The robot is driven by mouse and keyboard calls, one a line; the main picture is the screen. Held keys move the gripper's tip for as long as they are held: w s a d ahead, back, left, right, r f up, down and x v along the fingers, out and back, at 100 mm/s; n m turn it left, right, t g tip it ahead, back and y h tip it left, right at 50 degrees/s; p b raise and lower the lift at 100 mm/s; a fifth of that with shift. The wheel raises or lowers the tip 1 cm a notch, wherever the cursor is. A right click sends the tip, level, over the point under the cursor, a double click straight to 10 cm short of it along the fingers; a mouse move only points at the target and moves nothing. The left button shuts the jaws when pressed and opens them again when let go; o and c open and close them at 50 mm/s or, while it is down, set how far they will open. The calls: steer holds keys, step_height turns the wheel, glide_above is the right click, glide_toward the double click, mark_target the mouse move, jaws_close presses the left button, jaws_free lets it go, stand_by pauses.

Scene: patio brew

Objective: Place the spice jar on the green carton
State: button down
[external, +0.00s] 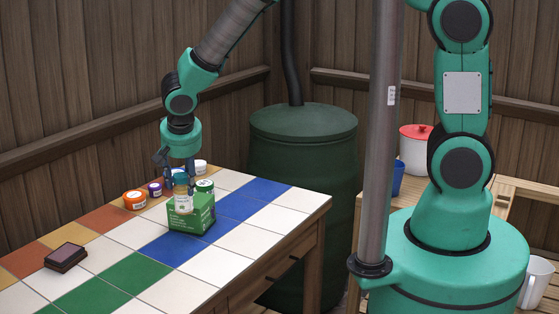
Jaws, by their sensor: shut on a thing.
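The green carton (192,220) stands on the tiled table, near its back middle. The spice jar (183,198), pale with a label and a blue-teal top part, is upright over the carton's top. It appears to touch the top, but a small gap cannot be ruled out. My gripper (179,183) points down from above and is shut on the spice jar around its upper part. The fingers partly hide the jar's top.
Close behind and beside the carton stand an orange jar (135,200), a purple-lidded jar (155,189), a green-lidded jar (205,186) and a white-lidded jar (200,166). A dark box (65,257) lies at the left. The front and right tiles are clear.

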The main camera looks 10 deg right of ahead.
steer(key=s+d+r+m+h, duration=0.1)
steer(key=d+r+m, duration=0.1)
steer(key=d, duration=0.4)
steer(key=s+d+r+m+h+p, duration=0.1)
steer(key=d+r+m, duration=0.1)
steer(key=d+m, duration=0.2)
steer(key=d, duration=0.2)
steer(key=shift+d+r+m+h, duration=0.15)
steer(key=shift+d+m+h, duration=0.15)
steer(key=shift+d+m, duration=0.1)
steer(key=shift+w, duration=0.1)
steer(key=w+a+f, duration=0.1)
steer(key=w+a, duration=1)
steer(key=shift+w+f, duration=0.25)
steer(key=shift+f, duration=0.05)
steer(key=shift+a, duration=0.1)
steer(key=shift+f+b, duration=0.45)
steer(key=shift+f, duration=1.25)
steer(key=shift+f, duration=0.15)
